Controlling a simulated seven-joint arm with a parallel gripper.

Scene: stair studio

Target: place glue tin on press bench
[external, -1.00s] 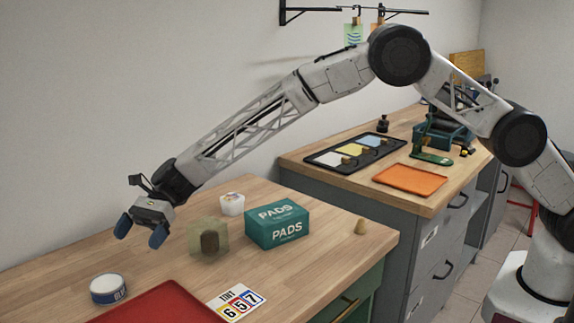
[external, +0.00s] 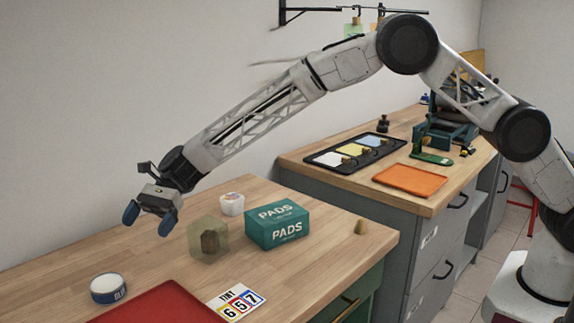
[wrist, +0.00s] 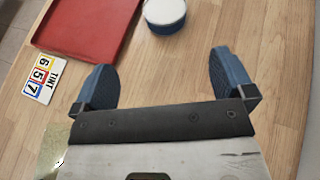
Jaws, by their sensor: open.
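The glue tin (external: 108,289), a short round tin with a white lid and blue side, stands upright on the near wooden bench at lower left. It also shows at the top of the wrist view (wrist: 165,15). My gripper (external: 149,218) is open and empty, raised above the bench and apart from the tin. In the wrist view the tin lies beyond my open fingers (wrist: 164,82). Behind, at right, a grey-drawered bench (external: 318,165) carries a dark teal machine (external: 445,130) that looks like a press; I cannot tell for certain that it is the press bench.
A red tray (external: 165,303) and a TINT number card (external: 237,301) lie near the tin. A translucent block (external: 208,239), a white cup (external: 232,204) and a green PADS box (external: 277,225) stand further right. An orange tray (external: 410,180) and a black tray (external: 328,158) occupy the grey-drawered bench.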

